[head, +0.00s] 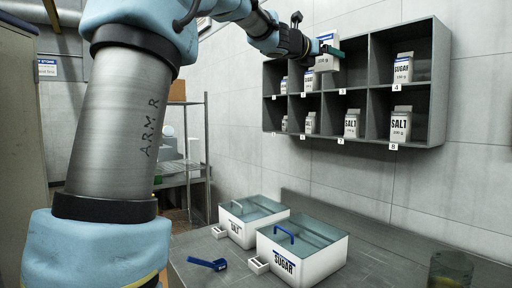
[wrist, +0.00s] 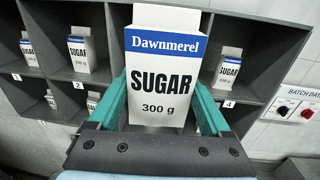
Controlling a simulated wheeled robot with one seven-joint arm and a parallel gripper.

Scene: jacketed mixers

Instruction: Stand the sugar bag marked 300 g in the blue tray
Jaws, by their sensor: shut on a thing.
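The sugar bag marked 300 g (wrist: 164,60), white with a blue "Dawnmerel" band, stands upright between my green fingers in the wrist view. My gripper (wrist: 160,92) is shut on its sides. In the head view my gripper (head: 329,50) and the bag (head: 326,64) are at the upper row of the grey shelf, by compartment 3. I cannot tell whether the bag's base touches the shelf. I see no blue tray in either view.
The grey wall shelf (head: 440,90) holds other sugar bags, one in compartment 4 (head: 403,70), and salt bags below. On the bench stand white SALT (head: 236,228) and SUGAR (head: 285,268) bins, a blue scoop (head: 208,264) and a dark container (head: 450,270). Switches (wrist: 283,110) are right of the shelf.

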